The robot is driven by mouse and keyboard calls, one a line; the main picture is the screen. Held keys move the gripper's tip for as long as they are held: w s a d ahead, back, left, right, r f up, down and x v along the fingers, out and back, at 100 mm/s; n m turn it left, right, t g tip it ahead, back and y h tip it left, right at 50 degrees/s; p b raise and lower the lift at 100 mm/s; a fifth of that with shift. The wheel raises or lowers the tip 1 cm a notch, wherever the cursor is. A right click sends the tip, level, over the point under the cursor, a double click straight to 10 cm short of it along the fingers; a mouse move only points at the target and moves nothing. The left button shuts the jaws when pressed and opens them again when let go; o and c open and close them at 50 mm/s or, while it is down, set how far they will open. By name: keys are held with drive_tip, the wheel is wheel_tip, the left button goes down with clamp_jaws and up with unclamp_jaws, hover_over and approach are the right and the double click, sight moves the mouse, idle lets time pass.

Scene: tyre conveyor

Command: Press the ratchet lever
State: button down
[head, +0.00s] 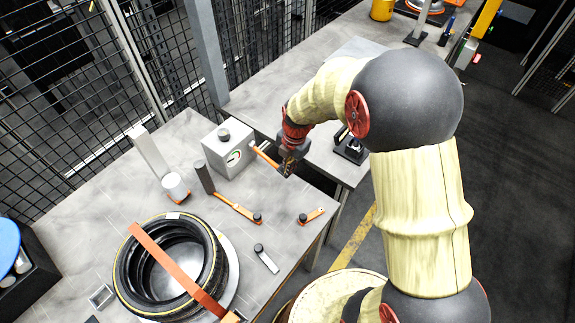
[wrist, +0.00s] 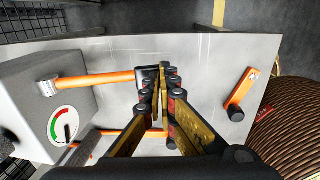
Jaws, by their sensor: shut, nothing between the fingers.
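The ratchet lever appears to be the orange bar (head: 265,158) on the side of a grey box (head: 229,150) with a round gauge. In the wrist view the lever (wrist: 95,80) runs from the box to the right and ends in a black grip (wrist: 146,74). My gripper (wrist: 164,78) is shut and empty, its fingertips right at this black end and partly over it. I cannot tell whether they touch. The gauge (wrist: 68,124) has a green and red arc and a black needle. In the head view my gripper (head: 287,167) is at the lever's right end.
A black-handled lever on an orange bar (head: 230,207) lies left of a short orange piece (head: 312,216). Tyres (head: 170,268) under an orange strap stand at the front left. The table's right edge is close to my gripper.

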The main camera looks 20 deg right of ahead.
drive_tip(key=shift+f+b, duration=0.55)
drive_tip(key=shift+f, duration=1)
drive_tip(key=shift+a, duration=0.1)
drive_tip(key=shift+s+f, duration=0.15)
